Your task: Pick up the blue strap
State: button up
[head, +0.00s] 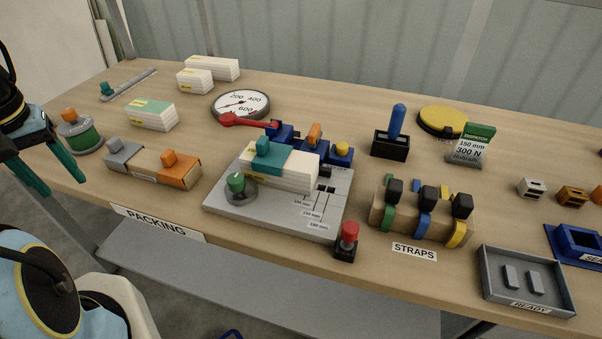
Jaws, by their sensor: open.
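The blue strap (424,226) hangs on a wooden strap rack (400,213) on the right half of the bench, above the STRAPS label. It sits between a green strap (388,217) on its left and a yellow strap (457,233) on its right. A black block (428,196) is at its top and hides part of it. My gripper (48,178) is at the far left edge, with its teal fingers apart and empty. It is far from the strap rack, near the bench's left end.
A red-topped button post (347,240) stands left of the rack, beside a grey fixture plate (225,205) bearing a white-and-teal box. A blue-handled tool (397,120) stands behind the rack. A grey READY tray (483,280) lies to its right. Bare bench shows right of the rack.

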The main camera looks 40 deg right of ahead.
aim_at(428, 197)
jog(key=k+l+u, duration=0.1)
jog(key=k+l, duration=1.1)
jog(key=k, duration=0.15)
